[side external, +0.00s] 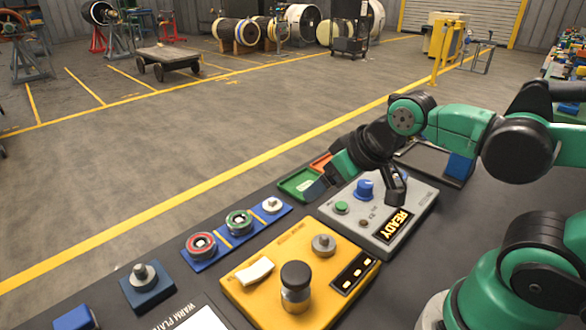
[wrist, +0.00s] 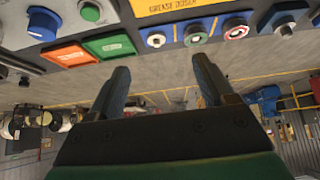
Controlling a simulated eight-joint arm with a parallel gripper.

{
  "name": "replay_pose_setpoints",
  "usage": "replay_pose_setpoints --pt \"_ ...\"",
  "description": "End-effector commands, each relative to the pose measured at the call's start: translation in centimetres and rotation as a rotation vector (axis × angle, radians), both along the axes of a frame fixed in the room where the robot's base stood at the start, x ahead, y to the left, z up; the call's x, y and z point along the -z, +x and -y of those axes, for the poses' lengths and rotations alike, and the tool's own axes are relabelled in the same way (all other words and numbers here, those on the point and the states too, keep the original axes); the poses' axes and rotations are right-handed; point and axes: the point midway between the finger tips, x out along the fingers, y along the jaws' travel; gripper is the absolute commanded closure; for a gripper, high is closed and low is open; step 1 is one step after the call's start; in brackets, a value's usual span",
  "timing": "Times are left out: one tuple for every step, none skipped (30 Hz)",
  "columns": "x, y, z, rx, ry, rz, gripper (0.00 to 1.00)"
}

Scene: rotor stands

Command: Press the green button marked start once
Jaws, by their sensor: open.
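The green button (side external: 341,207) sits on a grey control box (side external: 412,205) with a lit READY display. It also shows at the top left of the wrist view (wrist: 90,11). Its marking is too small to read. My gripper (side external: 358,190) is open and empty, with its fingers apart above the far side of the grey box. In the wrist view my gripper (wrist: 162,66) has the button beyond and to the left of its fingers, with nothing between them. I see no contact with the button; the exact gap is hard to tell.
A blue knob (side external: 364,189) and a small brown button (side external: 363,222) share the box. A green plate (side external: 298,183) and an orange plate (side external: 320,164) lie at its far edge. A yellow box (side external: 262,297) with a black-topped knob (side external: 296,280) stands in front.

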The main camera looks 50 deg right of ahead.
Motion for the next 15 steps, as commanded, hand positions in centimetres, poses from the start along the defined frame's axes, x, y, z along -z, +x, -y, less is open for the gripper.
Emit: replay_pose_setpoints --pt "0.0 0.0 0.0 0.0 0.0 0.0 0.33" --pt "0.0 0.0 0.0 0.0 0.0 0.0 0.42" --pt "0.0 0.0 0.0 0.0 0.0 0.0 0.53" --pt "0.0 0.0 0.0 0.0 0.0 0.0 0.62" --pt "0.0 0.0 0.0 0.0 0.0 0.0 0.7" --pt "0.0 0.0 0.0 0.0 0.0 0.0 0.82" --pt "0.0 0.0 0.0 0.0 0.0 0.0 0.9" --pt "0.0 0.0 0.0 0.0 0.0 0.0 0.99" --pt "0.0 0.0 0.0 0.0 0.0 0.0 1.0" --pt "0.0 0.0 0.0 0.0 0.0 0.0 1.0" --pt "0.0 0.0 0.0 0.0 0.0 0.0 1.0" --pt "0.0 0.0 0.0 0.0 0.0 0.0 1.0" --pt "0.0 0.0 0.0 0.0 0.0 0.0 1.0" --pt "0.0 0.0 0.0 0.0 0.0 0.0 1.0" --pt "0.0 0.0 0.0 0.0 0.0 0.0 1.0"
